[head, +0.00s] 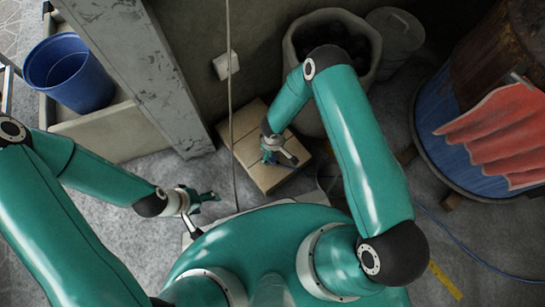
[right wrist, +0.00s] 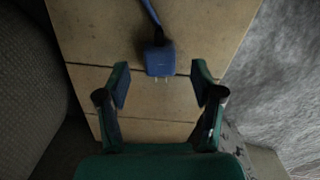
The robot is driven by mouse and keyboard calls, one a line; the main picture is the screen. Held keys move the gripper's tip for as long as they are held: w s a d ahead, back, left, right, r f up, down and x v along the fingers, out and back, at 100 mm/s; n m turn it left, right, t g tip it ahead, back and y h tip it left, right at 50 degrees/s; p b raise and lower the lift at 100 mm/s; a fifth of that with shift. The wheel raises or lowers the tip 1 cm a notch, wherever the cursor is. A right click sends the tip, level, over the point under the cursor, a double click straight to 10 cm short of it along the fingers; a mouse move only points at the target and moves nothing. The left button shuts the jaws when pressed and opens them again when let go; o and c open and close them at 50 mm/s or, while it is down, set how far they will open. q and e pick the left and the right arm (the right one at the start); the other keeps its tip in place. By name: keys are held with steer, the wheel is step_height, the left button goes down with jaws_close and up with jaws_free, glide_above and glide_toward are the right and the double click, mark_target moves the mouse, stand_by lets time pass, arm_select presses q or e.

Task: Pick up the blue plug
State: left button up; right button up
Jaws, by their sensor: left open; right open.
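The blue plug (right wrist: 159,61) lies on tan slabs (right wrist: 85,25) in the right wrist view. Its metal prongs point toward my gripper and its blue cord runs away to the top. My right gripper (right wrist: 159,72) is open. Its fingertips stand apart on either side of the plug's near end, with visible gaps. How high the fingers are above the slabs is hard to tell. In the head view my right gripper (head: 272,153) is over the tan slabs (head: 265,179), and the plug cannot be made out clearly. My left gripper (head: 208,197) is open and empty, left of the slabs.
A pale bin (head: 298,105) with dark contents stands behind the slabs. A blue bucket (head: 68,72) is at the upper left, beyond a grey metal post (head: 150,65). A blue-bottomed barrel (head: 437,140) with a red cloth (head: 500,130) stands at right. A thin cable (head: 230,110) hangs by the wall.

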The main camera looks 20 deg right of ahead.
step_height(320, 180, down, 3)
steer(key=shift+r+b, duration=0.1)
steer(key=shift+b, duration=0.25)
arm_select(q)
steer(key=shift+f, duration=0.6)
arm_select(e)
jaws_close()
steer(key=shift+r, duration=0.1)
arm_select(q)
step_height(320, 180, up, 7)
steer(key=p, duration=0.7)
arm_select(e)
step_height(320, 180, up, 20)
arm_select(q)
steer(key=shift+r, duration=0.1)
arm_select(e)
steer(key=shift+w, duration=0.1)
